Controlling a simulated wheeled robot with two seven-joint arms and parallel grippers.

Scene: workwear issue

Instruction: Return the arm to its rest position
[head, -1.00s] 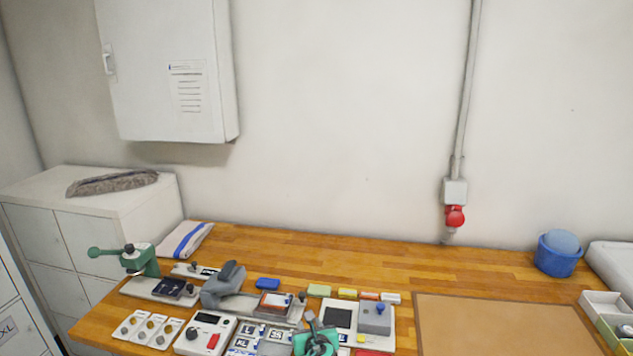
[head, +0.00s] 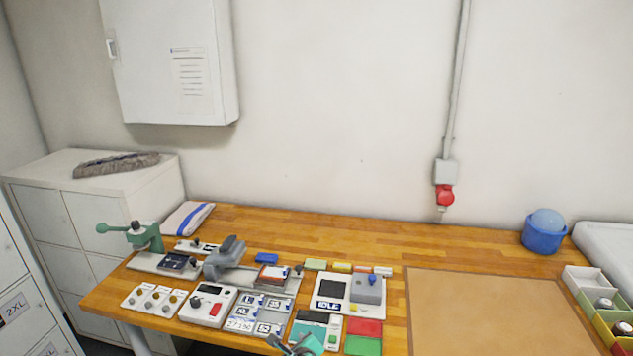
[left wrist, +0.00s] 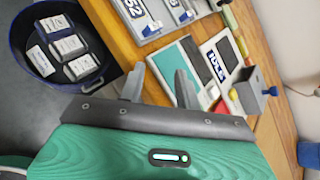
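My left gripper (head: 292,343) shows at the bottom edge of the head view, over the front of the workbench, and only its front part is visible. In the left wrist view its two grey fingers (left wrist: 160,85) are spread apart with nothing held between them. The teal-and-white device (head: 315,330) lies on the bench just beyond the fingers. My right gripper is in neither view.
The wooden bench (head: 330,235) holds label tiles (head: 262,312), a grey-and-white device reading IDLE (head: 330,305), a green press (head: 146,237) and a brown mat (head: 490,300). A dark bin with boxes (left wrist: 20,45) stands below the bench edge.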

